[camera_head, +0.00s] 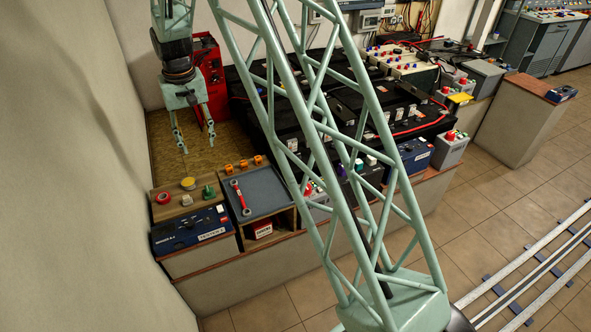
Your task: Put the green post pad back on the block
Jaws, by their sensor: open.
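A small green piece (209,192), which looks like the green post pad, is at the right end of a wooden-topped block (184,208) at the lower left. It looks raised, but I cannot tell whether it rests on the block or what is under it. A red round pad (163,198) and a yellow round pad (188,183) are on the same block. My gripper (197,144) hangs pointing down over the brown board, behind and above the block. Its two fingers are apart with nothing between them. It is clear of the green piece.
A grey tray (268,187) with a red wrench (239,197) is right of the block, with several orange pieces (243,164) behind it. A blue battery (190,228) stands in front. Black batteries (345,105) fill the bench behind my lattice arm. The brown board (165,145) is mostly bare.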

